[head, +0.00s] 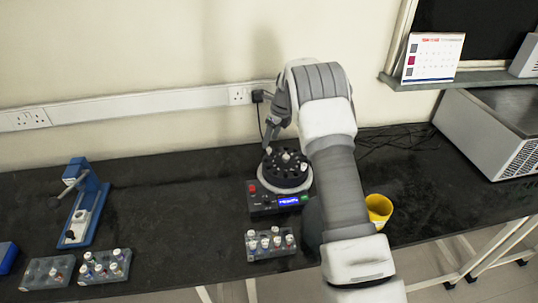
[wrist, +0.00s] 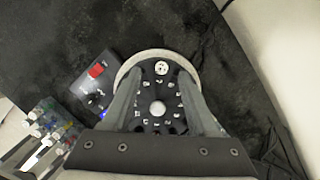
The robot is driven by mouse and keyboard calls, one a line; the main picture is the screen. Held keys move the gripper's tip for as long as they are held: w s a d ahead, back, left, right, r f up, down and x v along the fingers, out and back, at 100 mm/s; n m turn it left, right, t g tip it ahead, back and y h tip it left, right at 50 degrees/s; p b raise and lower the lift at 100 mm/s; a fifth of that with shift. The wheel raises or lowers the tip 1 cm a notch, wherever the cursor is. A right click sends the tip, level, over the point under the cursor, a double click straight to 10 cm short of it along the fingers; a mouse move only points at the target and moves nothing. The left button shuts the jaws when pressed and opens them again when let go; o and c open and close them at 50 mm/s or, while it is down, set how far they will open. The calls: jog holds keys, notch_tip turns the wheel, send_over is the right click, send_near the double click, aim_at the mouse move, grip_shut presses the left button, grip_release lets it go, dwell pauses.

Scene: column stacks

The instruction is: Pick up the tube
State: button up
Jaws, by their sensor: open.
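My gripper (wrist: 160,76) is open over a round black rotor (wrist: 158,88) of a centrifuge-like machine, one finger on each side. A white, round, speckled top (wrist: 162,68), possibly a tube cap, sits near the rotor's far edge between the fingertips; the gripper is not closed on it. A pale knob (wrist: 158,108) is at the rotor's centre, ringed by small holes. In the head view the rotor (head: 285,178) is partly behind my arm, and the gripper (head: 268,148) is at its upper left. Several capped tubes stand in a grey rack (head: 270,254) in front of the machine.
The machine's front panel (head: 264,204) has a red switch and a blue display. Two more racks (head: 104,280) and a blue stand (head: 86,207) are at the left. A yellow cup (head: 379,208) is right of my arm. The black bench between stand and machine is clear.

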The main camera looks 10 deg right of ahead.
aim_at(269, 149)
jog(key=x, duration=0.5)
jog(key=shift+d+f, duration=0.15)
jog(key=shift+d, duration=0.15)
jog(key=shift+s, duration=0.1)
grip_shut()
